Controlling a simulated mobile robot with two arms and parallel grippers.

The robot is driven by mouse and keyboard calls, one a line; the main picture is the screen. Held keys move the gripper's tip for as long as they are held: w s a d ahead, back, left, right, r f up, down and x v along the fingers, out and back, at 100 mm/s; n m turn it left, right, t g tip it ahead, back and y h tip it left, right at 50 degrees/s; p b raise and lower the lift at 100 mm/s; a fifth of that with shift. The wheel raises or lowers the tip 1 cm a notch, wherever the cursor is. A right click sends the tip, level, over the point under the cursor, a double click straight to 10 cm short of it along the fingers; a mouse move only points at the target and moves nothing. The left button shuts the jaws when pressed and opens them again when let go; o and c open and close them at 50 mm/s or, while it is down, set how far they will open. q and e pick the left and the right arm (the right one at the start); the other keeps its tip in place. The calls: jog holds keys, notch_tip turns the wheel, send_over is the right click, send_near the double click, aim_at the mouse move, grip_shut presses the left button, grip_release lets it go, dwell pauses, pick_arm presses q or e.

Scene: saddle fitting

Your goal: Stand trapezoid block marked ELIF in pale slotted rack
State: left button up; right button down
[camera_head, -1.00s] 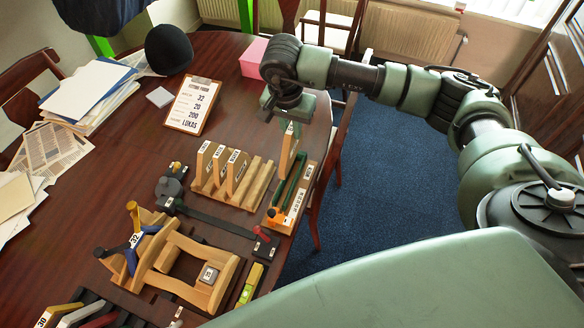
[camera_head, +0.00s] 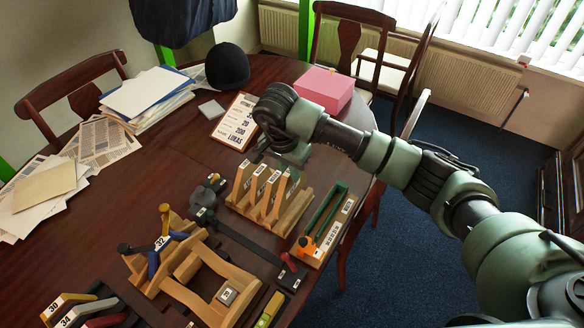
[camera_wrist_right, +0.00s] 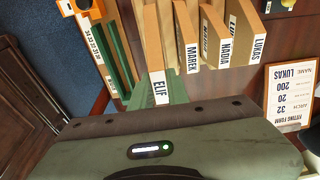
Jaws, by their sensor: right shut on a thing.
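My right gripper (camera_head: 288,160) is shut on the trapezoid block marked ELIF. In the wrist view the block (camera_wrist_right: 153,45) sits between the green fingers, its ELIF label facing the camera. In the head view the held block (camera_head: 293,184) is upright over the right part of the pale slotted rack (camera_head: 298,212). I cannot tell whether its lower edge touches the rack. Similar blocks marked MAREK (camera_wrist_right: 184,25), NADIA (camera_wrist_right: 219,20) and LUKAS (camera_wrist_right: 247,18) stand in the rack beside it. My left gripper is out of view.
A long wooden tray (camera_head: 345,212) with a green and orange tool lies right of the rack, near the table edge. A fitting form (camera_head: 232,125) and a pink box (camera_head: 325,90) stand behind. A wooden saddle frame (camera_head: 185,275) and a dark bar lie in front.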

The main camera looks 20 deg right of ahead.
aim_at(290, 185)
jog(key=shift+f, duration=0.65)
jog(key=shift+f+b, duration=0.2)
jog(key=shift+b, duration=0.55)
jog(key=shift+f, duration=0.2)
dwell(0.3)
jog(key=shift+f+b, duration=0.3)
jog(key=shift+b, duration=0.2)
jog(key=shift+f+b, duration=1.4)
jog(key=shift+b, duration=0.15)
dwell(1.1)
dwell(0.9)
